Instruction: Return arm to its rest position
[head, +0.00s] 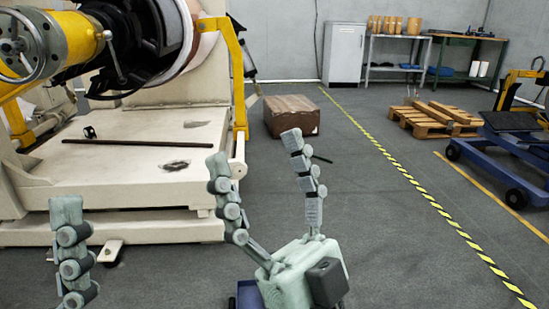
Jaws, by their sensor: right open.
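My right gripper (256,150) shows at the lower middle, its two jointed grey-green fingers pointing up and spread wide apart. Nothing is between them. Its pale body with a dark block is at the bottom of the view. One finger of my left gripper (74,255) shows at the lower left, upright. The rest of that gripper is out of the picture, so its opening cannot be told.
A large cream machine (120,165) with a yellow arm fills the left side, behind my grippers. A brown box (291,115) sits on the floor beyond. Wooden pallets (435,118) and a blue cart (520,150) are at right. The floor at right front is clear.

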